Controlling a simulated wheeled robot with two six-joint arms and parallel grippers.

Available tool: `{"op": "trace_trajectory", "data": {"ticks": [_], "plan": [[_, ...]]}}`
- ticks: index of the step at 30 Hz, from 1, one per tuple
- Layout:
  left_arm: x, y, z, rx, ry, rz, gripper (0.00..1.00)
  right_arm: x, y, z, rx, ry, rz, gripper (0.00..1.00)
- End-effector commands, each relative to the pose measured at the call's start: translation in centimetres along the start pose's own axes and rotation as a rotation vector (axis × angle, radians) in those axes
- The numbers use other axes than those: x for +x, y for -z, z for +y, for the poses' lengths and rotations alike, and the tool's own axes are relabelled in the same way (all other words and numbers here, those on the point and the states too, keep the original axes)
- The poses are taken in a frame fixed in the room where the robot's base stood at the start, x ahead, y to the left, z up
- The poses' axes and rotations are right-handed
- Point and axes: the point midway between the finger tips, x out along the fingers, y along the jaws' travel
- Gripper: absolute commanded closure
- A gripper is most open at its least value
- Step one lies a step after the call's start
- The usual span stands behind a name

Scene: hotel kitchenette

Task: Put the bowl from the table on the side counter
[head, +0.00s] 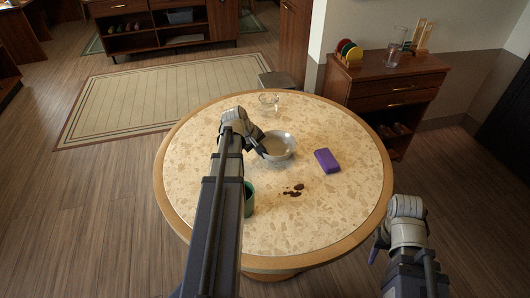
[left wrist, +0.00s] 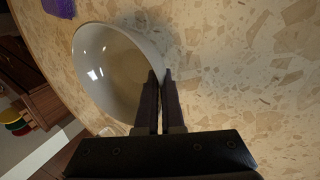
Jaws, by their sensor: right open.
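The light grey bowl (head: 281,145) is on the round speckled table (head: 225,125), right of the table's middle line of my left arm; it also shows in the left wrist view (left wrist: 115,72). My left gripper (head: 262,152) is at the bowl's near left rim. In the left wrist view its fingers (left wrist: 160,75) are close together, one inside the bowl and one outside, with the wall pinched between them. My right gripper (head: 376,248) is open and apart from the bowl, beside the table's right edge. The wooden side counter (head: 412,70) stands at the back right.
On the table are a purple block (head: 327,161), a clear glass dish (head: 268,102), a dark spill (head: 293,190) and a green cup (head: 249,198) partly behind my left arm. The counter holds coloured plates in a rack (head: 348,52) and a glass (head: 394,50); its front top is clear.

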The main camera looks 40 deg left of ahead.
Motion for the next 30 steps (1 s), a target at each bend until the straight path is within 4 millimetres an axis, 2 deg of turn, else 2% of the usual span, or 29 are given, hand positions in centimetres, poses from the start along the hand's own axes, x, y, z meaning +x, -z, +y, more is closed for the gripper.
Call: {"op": "trace_trajectory", "data": {"ticks": [18,30], "plan": [[-7.8,0.0,3.8,0.000,-0.001,0.000,1.00,-8.6,-0.5,0.8,0.001,0.000,0.000,0.50],[-9.5,0.0,4.7,0.000,-0.001,0.000,1.00,-10.6,-0.6,1.0,0.001,0.000,0.000,0.50]]}}
